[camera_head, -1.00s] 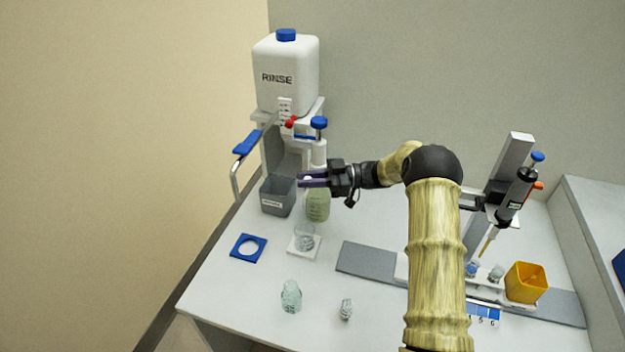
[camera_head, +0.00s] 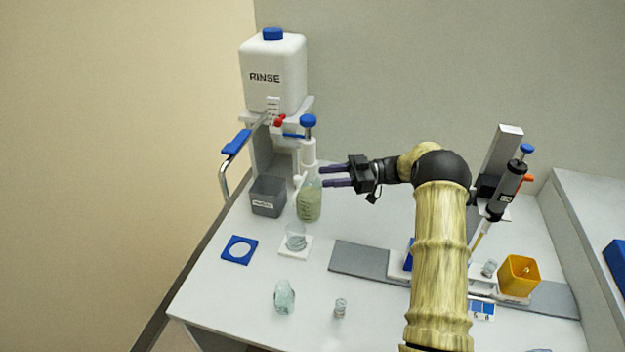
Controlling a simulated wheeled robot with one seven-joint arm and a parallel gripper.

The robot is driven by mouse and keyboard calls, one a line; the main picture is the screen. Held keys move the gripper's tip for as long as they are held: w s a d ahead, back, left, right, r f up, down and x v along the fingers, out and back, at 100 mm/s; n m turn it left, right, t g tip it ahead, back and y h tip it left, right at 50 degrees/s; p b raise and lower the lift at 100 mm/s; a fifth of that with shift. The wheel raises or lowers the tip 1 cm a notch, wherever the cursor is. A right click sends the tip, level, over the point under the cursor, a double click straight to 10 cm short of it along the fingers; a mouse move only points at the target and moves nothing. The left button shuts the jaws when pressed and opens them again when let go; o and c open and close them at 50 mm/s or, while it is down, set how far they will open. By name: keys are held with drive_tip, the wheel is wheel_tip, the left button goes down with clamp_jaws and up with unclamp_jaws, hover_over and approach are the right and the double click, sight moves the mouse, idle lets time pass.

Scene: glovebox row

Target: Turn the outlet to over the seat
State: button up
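The outlet appears to be the bent metal tube (camera_head: 223,182) with a blue grip (camera_head: 236,143), at the left of the rinse stand. It points out to the left, its end bending down left of the grey bin. A flat blue square with a round opening (camera_head: 226,251), possibly the seat, lies on the table in front of the bin. The tube end is behind and slightly left of it. My gripper (camera_head: 322,177) is open and empty, fingers pointing left, just right of the blue-topped dispenser bottle (camera_head: 309,203) and well right of the tube.
A white RINSE tank (camera_head: 272,75) with a red tap (camera_head: 280,120) stands above a grey bin (camera_head: 267,198). A glass beaker (camera_head: 296,238) is on a white pad. Small glassware (camera_head: 284,297) stands in front. A yellow cup (camera_head: 519,277) and pipette stand (camera_head: 500,165) are at right.

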drive_tip(key=d, duration=0.3)
idle(0.7)
